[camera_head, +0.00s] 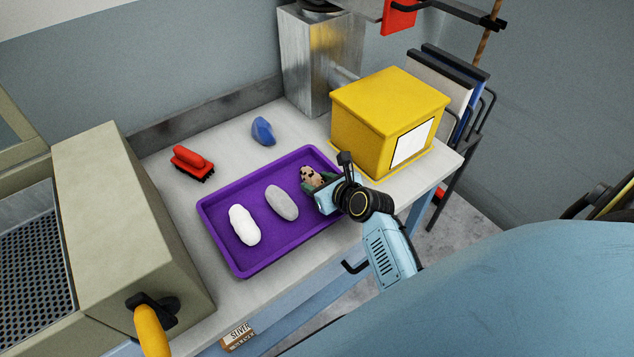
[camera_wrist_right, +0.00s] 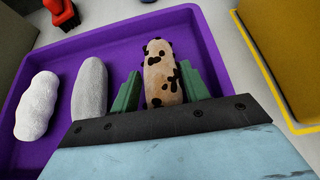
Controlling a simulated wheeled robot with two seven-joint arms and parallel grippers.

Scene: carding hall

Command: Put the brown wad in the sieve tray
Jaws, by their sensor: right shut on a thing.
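The brown wad (camera_head: 311,175) is tan with dark spots and sits at the right end of a purple tray (camera_head: 236,264). My right gripper (camera_head: 316,182) is shut on it. In the right wrist view the wad (camera_wrist_right: 159,62) stands out between the two green fingers, its lower end hidden by the gripper. Whether it still touches the tray floor I cannot tell. A perforated metal surface (camera_head: 33,258), which looks like the sieve tray, shows at the far left, partly hidden by a beige housing. My left gripper is not in view.
A white wad (camera_head: 244,225) and a grey wad (camera_head: 283,203) lie in the purple tray. A red brush (camera_head: 192,163) and a blue lump (camera_head: 262,131) lie behind it. A yellow box (camera_head: 385,110) stands right. The beige housing (camera_head: 115,215) rises between purple tray and perforated surface.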

